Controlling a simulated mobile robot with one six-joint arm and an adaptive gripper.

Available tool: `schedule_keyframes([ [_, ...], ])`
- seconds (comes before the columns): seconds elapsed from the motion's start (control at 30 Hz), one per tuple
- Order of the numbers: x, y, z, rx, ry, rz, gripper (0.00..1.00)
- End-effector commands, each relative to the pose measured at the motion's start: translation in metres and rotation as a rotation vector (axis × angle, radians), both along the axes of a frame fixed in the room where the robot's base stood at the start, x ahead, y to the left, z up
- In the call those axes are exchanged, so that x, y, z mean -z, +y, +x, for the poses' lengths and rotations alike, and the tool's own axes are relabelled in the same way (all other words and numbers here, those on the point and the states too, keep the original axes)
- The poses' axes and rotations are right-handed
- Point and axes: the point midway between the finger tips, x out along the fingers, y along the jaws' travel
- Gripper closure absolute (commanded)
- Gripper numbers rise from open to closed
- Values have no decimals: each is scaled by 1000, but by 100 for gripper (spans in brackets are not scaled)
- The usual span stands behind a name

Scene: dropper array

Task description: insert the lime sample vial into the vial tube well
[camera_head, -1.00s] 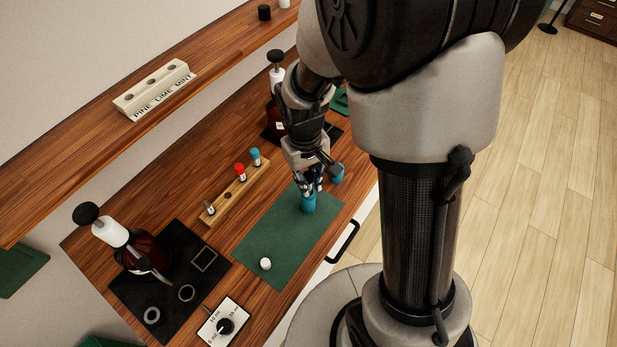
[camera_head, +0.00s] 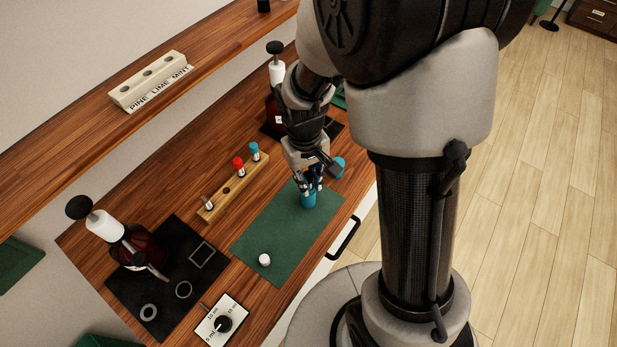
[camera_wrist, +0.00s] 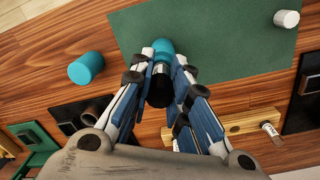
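A teal piece with a pale band and a dark near end stands on the green mat (camera_head: 285,235) below my gripper (camera_head: 309,184). In the wrist view, this teal piece (camera_wrist: 163,48) lies between my two fingertips (camera_wrist: 162,62), which appear to press on its sides. I see no lime colour or readable label on it. A wooden rack (camera_head: 217,206) behind the mat holds a red-capped vial (camera_head: 238,162), a blue-capped vial (camera_head: 254,148) and a pale-topped vial (camera_head: 207,202). One rack hole (camera_head: 227,190) is empty.
A white cap (camera_head: 264,260) lies on the mat. Another teal cylinder (camera_head: 338,164) stands near my gripper. Pump bottles (camera_head: 145,247) stand on black mats at both ends. A dial box (camera_head: 222,322) sits at the front. The shelf above holds a PINE LIME MINT block (camera_head: 150,85) with holes.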

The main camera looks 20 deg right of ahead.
Motion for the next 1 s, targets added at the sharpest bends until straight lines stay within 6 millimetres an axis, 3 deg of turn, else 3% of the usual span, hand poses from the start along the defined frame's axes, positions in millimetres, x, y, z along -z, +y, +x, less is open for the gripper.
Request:
schedule_keyframes([
  [0.3,0,0,-1,0,3,0,61],
  [0.67,-1,0,-1,0,2,0,60],
  [0.83,-22,1,1,0,-3,-1,60],
  [1.0,-59,3,2,0,-6,0,60],
])
